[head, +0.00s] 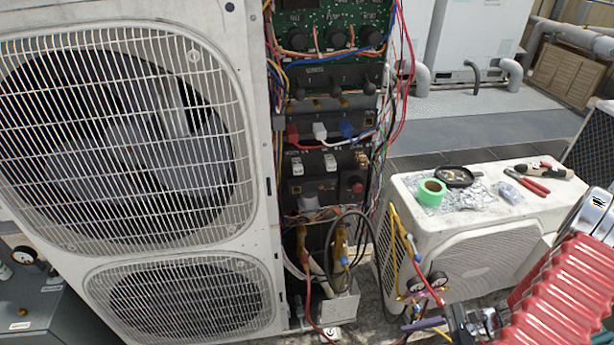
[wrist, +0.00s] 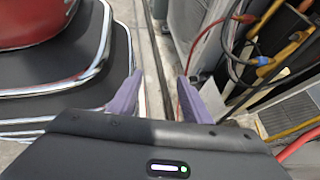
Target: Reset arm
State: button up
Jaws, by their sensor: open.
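My gripper (wrist: 159,84) is open in the wrist view, its two purple fingers apart with nothing between them. Bare pavement and a dark seam show beyond the fingers. In the head view my gripper (head: 424,325) is low at the bottom right, partly cut off by the frame edge, beside the hoses in front of the small condenser. My red ribbed arm sleeve fills the lower right corner there. The tall condenser unit (head: 262,120) stands at the left with its electronics bay (head: 325,150) exposed.
The small white condenser (head: 470,262) carries green tape (head: 431,192), a black dish (head: 454,176) and red-handled pliers (head: 527,182). A gauge set (head: 427,282) with hoses hangs at its left end. Loose wires run down the bay's right side. Open roof lies behind.

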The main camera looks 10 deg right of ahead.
jog(key=a+r+n+h, duration=0.35)
jog(key=r+n, duration=0.25)
jog(key=r, duration=0.4)
jog(key=w+a+r+n+h, duration=0.1)
jog(key=a+r+n+h, duration=0.3)
jog(key=r, duration=0.6)
jog(key=a+r+n+h, duration=0.35)
jog(key=r+n, duration=0.35)
jog(key=r, duration=0.3)
jog(key=a+r+n+t, duration=0.3)
jog(key=a+r, duration=0.4)
jog(key=r, duration=0.2)
jog(key=shift+s+a+n, duration=0.3)
jog(key=shift+a+n, duration=0.05)
jog(key=shift+n, duration=0.05)
jog(key=shift+f, duration=0.1)
jog(key=shift+c, duration=0.2)
jog(key=shift+c, duration=1.4)
